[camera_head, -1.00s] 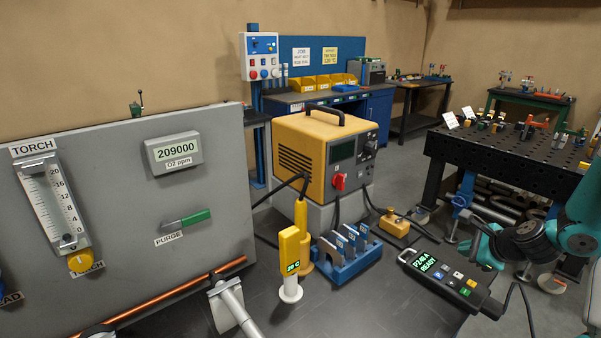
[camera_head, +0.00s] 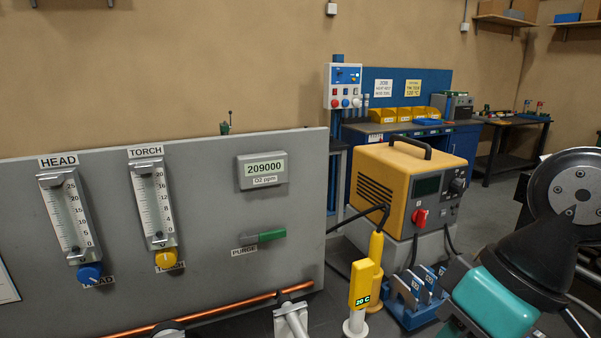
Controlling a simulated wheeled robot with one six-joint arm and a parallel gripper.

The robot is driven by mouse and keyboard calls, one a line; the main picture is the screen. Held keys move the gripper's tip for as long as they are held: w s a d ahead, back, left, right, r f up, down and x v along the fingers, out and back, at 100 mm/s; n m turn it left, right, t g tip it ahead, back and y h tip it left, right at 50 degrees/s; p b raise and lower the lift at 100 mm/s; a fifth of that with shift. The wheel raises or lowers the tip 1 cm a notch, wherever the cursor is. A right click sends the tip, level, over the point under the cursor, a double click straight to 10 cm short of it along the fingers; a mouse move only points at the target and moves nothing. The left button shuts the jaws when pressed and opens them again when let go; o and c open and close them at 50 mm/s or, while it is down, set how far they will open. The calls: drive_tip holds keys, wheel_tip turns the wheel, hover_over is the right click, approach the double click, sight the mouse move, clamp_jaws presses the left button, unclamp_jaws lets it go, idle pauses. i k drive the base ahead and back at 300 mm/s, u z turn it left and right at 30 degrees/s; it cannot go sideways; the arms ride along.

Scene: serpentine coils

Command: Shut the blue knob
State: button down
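The blue knob (camera_head: 90,273) sits at the foot of the HEAD flowmeter (camera_head: 67,220), low on the left of the grey panel (camera_head: 215,190). It partly covers a label behind it. I cannot tell from here how far the knob is turned. My arm (camera_head: 520,260) shows at the right edge, dark and teal, well apart from the knob. My gripper is not in view.
Right of the blue knob are the TORCH flowmeter with a yellow knob (camera_head: 166,258) and a green PURGE handle (camera_head: 272,235). A copper pipe (camera_head: 200,314) runs along the panel's foot. A yellow welder (camera_head: 385,190) and yellow thermometer (camera_head: 361,285) stand right.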

sight(88, 273)
drive_tip(key=u, duration=1.45)
drive_tip(key=k, duration=0.5)
drive_tip(key=u, duration=2.1)
drive_tip(key=i, duration=1.2)
drive_tip(key=z, duration=2.25)
